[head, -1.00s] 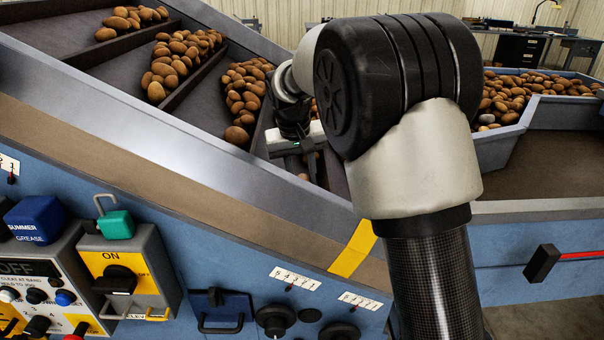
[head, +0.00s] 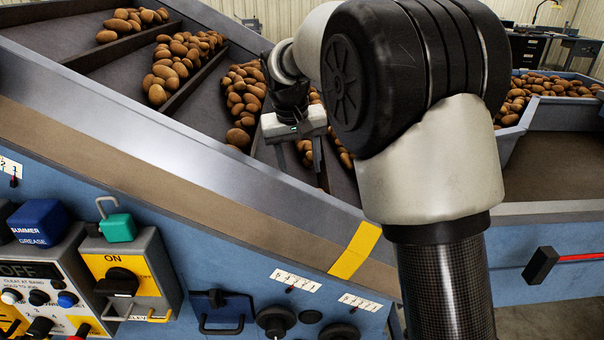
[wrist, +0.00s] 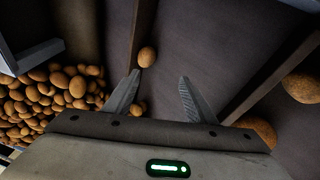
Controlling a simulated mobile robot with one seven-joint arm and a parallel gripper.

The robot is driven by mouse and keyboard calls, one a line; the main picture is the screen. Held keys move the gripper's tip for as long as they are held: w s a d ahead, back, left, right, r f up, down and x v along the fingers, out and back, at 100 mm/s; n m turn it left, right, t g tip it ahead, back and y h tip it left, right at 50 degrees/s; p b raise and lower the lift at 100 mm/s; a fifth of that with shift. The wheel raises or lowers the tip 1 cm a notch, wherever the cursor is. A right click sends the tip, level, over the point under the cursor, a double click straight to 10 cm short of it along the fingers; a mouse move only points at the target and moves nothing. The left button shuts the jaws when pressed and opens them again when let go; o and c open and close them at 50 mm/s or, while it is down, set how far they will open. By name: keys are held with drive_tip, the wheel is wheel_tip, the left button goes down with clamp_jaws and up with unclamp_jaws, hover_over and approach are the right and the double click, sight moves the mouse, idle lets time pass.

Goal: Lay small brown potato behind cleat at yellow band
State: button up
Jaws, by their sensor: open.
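My gripper (wrist: 160,78) is open over the inclined belt (head: 322,183), its two fingers spread and nothing held between them. A small brown potato (wrist: 147,57) lies on the belt just beyond the fingertips, nearer the left finger, close against the side of a dark cleat (wrist: 143,25). I cannot tell which potato the task means. In the head view my gripper (head: 299,165) hangs over the lower belt, above and left of the yellow band (head: 355,250) on the side frame. My arm hides part of the belt there.
Several potatoes lie behind the upper cleats (head: 195,82). In the wrist view, a potato heap (wrist: 62,90) lies at left and larger potatoes (wrist: 300,87) at right, beyond another cleat (wrist: 270,80). The side rail (head: 200,140) and control panel (head: 60,270) are in front.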

drive_tip(key=p+v, duration=0.2)
drive_tip(key=v, duration=1.1)
drive_tip(key=s+d+r, duration=0.2)
drive_tip(key=s+d, duration=0.3)
drive_tip(key=s, duration=0.1)
drive_tip(key=s+d+f+m+t, duration=0.1)
drive_tip(key=s+d+f, duration=0.2)
drive_tip(key=s, duration=0.5)
drive_tip(key=s+d+f+t+y, duration=0.1)
drive_tip(key=s+d+f, duration=0.15)
drive_tip(key=s, duration=0.45)
drive_tip(key=s+d+f+m+t, duration=0.15)
drive_tip(key=s+d, duration=0.25)
drive_tip(key=s, duration=0.4)
wheel_tip(320, 180, up, 12)
drive_tip(key=g+p, duration=0.1)
drive_tip(key=p, duration=1.1)
drive_tip(key=shift+w+f+n, duration=0.2)
drive_tip(key=shift+w+n, duration=0.05)
drive_tip(key=shift+n, duration=0.2)
drive_tip(key=shift+c, duration=0.5)
